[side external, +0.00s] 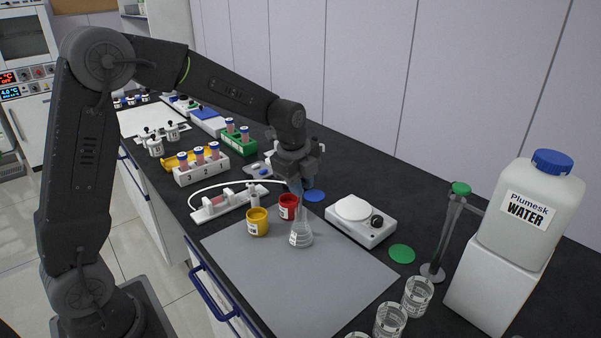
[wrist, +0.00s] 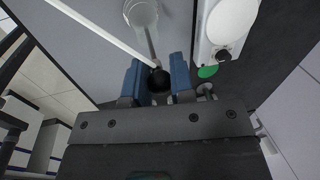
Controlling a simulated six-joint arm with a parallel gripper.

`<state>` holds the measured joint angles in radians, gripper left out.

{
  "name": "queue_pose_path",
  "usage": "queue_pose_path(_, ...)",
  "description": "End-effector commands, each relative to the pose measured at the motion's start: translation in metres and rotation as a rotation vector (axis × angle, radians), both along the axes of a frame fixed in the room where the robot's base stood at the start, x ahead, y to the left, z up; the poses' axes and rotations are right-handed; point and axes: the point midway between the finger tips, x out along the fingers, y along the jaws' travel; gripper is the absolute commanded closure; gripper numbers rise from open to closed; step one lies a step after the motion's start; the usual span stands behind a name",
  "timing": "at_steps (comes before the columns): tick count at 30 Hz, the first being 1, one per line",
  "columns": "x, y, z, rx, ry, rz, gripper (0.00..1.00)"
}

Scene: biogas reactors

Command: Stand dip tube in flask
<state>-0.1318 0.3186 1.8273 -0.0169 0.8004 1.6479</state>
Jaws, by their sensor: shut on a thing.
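The flask (side external: 301,238), a clear conical glass vessel, stands upright on the grey mat, directly below my gripper (side external: 302,184). In the wrist view the flask (wrist: 143,12) shows at the top edge. My gripper's blue fingers (wrist: 159,84) are shut on the black upper end of the dip tube (wrist: 151,45). The thin tube runs from the fingers towards the flask's mouth. A white hose (wrist: 103,32) runs off from near its held end. Whether the tube's lower tip is inside the flask or above it, I cannot tell.
A red cup (side external: 288,206) and a yellow cup (side external: 257,222) stand left of the flask. A white device with a round plate (side external: 361,220) is to its right. Glass beakers (side external: 418,296) and a water canister (side external: 532,210) stand further right. The front of the mat (side external: 310,295) is clear.

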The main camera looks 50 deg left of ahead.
Motion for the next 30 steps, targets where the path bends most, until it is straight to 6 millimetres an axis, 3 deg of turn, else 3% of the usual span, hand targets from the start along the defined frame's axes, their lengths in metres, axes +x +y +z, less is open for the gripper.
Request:
queue_pose_path(13,-0.001,0.0,-0.039,0.0,0.003,0.0,1.0)
queue_pose_path(28,0.0,0.0,-0.046,0.0,0.0,0.0,1.0)
queue_pose_path(29,0.0,0.0,-0.046,0.0,0.0,0.0,0.76)
queue_pose_path(30,0.0,0.0,-0.046,0.0,0.0,0.0,0.72)
